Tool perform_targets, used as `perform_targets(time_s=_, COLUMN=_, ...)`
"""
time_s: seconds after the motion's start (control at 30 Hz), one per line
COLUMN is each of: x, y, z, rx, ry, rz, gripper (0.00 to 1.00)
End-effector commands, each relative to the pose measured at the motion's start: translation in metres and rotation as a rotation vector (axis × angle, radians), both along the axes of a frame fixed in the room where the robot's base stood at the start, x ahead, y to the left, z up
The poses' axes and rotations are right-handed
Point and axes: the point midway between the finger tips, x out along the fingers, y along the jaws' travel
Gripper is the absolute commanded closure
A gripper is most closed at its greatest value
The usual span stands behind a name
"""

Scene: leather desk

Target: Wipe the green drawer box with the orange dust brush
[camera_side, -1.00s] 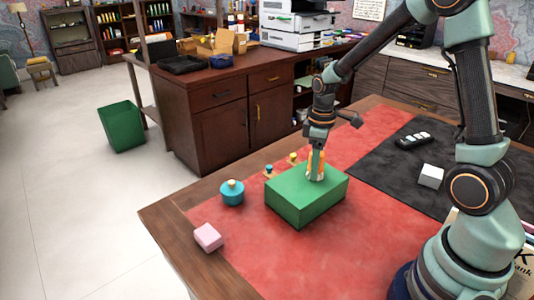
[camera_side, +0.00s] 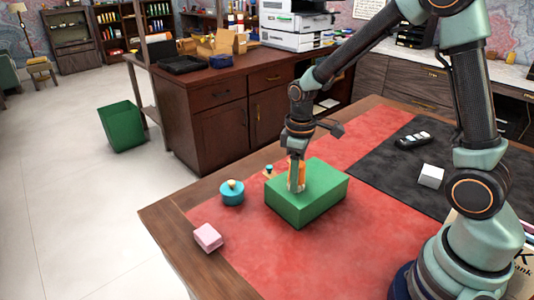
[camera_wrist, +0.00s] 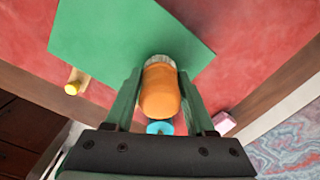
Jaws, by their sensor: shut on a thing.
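The green drawer box (camera_side: 305,206) sits on the red leather desk top in the side view; its flat top fills the upper part of the wrist view (camera_wrist: 90,35). My gripper (camera_side: 297,180) points down over the left part of the box top. It is shut on the orange dust brush (camera_wrist: 160,92), whose rounded orange handle shows between the fingers in the wrist view. The brush (camera_side: 302,175) stands about upright, its lower end at the box top. Its bristles are mostly hidden; I cannot tell how firmly they touch.
A teal round pot (camera_side: 232,194) stands left of the box, with a pink block (camera_side: 208,237) nearer the front edge. A small knobbed item (camera_side: 269,169) is behind the box. A white cube (camera_side: 430,176) and a dark remote-like object (camera_side: 413,140) lie on the black mat at right.

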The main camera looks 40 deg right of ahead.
Motion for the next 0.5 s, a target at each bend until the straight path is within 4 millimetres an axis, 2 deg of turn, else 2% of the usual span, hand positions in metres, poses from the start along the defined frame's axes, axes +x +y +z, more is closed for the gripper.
perform_targets(time_s=0.5, x=-0.004, y=-0.048, z=0.000, rx=0.000, ry=0.000, rz=-0.003, gripper=0.89)
